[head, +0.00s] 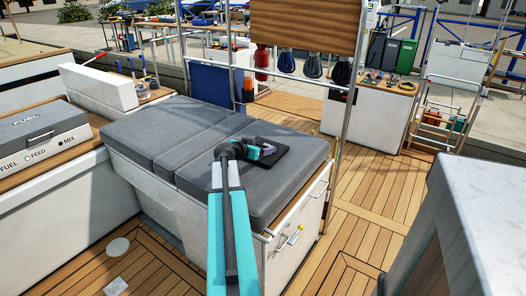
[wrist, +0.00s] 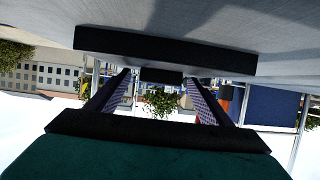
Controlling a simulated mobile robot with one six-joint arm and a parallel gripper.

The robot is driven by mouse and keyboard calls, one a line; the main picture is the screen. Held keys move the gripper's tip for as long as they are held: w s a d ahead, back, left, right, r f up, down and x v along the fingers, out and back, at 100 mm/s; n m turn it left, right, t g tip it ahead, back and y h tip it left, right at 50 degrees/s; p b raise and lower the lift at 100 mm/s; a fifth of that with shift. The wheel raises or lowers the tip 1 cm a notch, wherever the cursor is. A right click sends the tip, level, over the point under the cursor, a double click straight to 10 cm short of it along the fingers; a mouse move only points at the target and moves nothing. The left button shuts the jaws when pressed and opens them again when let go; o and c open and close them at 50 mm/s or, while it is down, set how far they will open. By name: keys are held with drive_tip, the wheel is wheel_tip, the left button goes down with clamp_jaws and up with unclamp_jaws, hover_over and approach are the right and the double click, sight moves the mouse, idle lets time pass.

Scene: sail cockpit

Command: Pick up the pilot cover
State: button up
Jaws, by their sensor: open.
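A flat black piece, which looks like the pilot cover (head: 279,157), lies on the grey cushion (head: 205,134) near its right end. My gripper (head: 267,150) is low over the cushion at this piece, with its fingers partly overlapping it in the head view. In the wrist view, which is upside down, my gripper (wrist: 158,76) has its two fingers wide apart with nothing held between them. A black slab, likely the same cover (wrist: 110,42), lies across the view just beyond the fingertips, against the grey cushion. Whether the fingers touch it I cannot tell.
The cushions lie on a white locker (head: 299,236) with a metal rail. A post and a wooden panel (head: 305,26) with hanging bags stand behind it. A grey fuel case (head: 43,135) is at left, a pale counter (head: 490,205) at right. Deck is free between.

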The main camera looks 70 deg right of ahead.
drive_tip(key=c, duration=1.1)
drive_tip(key=shift+r, duration=0.2)
drive_tip(key=shift+c, duration=0.2)
drive_tip(key=shift+r, duration=1.3)
drive_tip(key=s+a, duration=0.1)
drive_tip(key=a, duration=0.2)
drive_tip(key=s+a+r, duration=0.1)
drive_tip(key=a, duration=0.3)
drive_tip(key=s+a, duration=0.1)
drive_tip(key=a, duration=0.2)
drive_tip(key=shift+a+r, duration=0.15)
drive_tip(key=shift+r, duration=0.1)
drive_tip(key=shift+f+b, duration=0.15)
drive_tip(key=shift+b, duration=1.1)
drive_tip(key=shift+a+b, duration=0.2)
drive_tip(key=shift+b, duration=1.05)
drive_tip(key=b, duration=0.4)
drive_tip(key=a+b, duration=0.1)
drive_tip(key=b, duration=0.2)
drive_tip(key=shift+s+a+b, duration=0.3)
drive_tip(key=shift+b, duration=0.05)
